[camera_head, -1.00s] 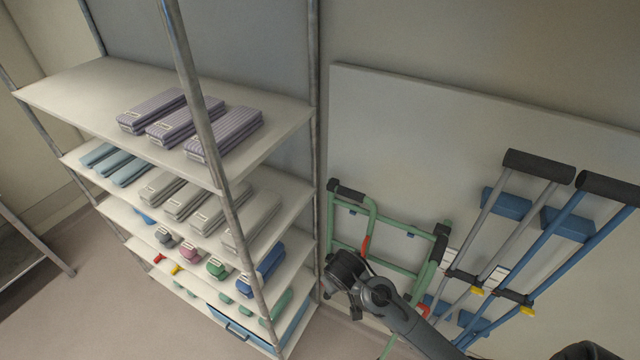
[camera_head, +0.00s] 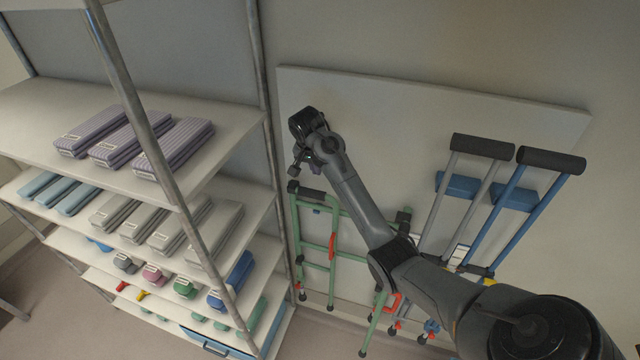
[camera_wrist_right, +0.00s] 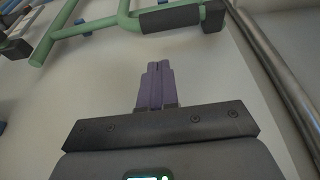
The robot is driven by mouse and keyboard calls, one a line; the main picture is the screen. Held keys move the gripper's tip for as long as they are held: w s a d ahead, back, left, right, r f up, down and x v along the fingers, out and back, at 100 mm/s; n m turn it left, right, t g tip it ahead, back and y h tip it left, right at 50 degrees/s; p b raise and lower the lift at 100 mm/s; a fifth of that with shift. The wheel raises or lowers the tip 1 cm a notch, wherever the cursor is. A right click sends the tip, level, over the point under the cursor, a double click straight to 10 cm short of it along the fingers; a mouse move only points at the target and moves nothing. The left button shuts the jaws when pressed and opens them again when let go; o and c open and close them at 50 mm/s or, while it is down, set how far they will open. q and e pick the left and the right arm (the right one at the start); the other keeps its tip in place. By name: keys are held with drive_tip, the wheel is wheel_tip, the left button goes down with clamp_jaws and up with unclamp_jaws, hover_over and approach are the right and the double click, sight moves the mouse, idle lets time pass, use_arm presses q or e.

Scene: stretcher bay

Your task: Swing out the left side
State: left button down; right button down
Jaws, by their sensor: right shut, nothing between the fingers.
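A green walking frame (camera_head: 320,266) with black hand grips and red parts stands against the pale wall panel. Its left side carries a black grip (camera_head: 313,193) at the top left; the right grip (camera_head: 403,219) is partly behind my right arm. One right-hand leg reaches down toward the viewer. My left gripper is out of view.
A metal shelf unit (camera_head: 262,90) with folded linen and packs stands close to the left of the frame. Grey and blue crutches (camera_head: 515,220) lean on the panel (camera_head: 400,105) at right. The upper panel is clear apart from my right arm.

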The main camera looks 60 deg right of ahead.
idle(0.3)
drive_tip(key=p+x, duration=0.3)
drive_tip(key=x, duration=0.5)
drive_tip(key=shift+d+f, duration=0.1)
drive_tip(key=shift+x, duration=0.9)
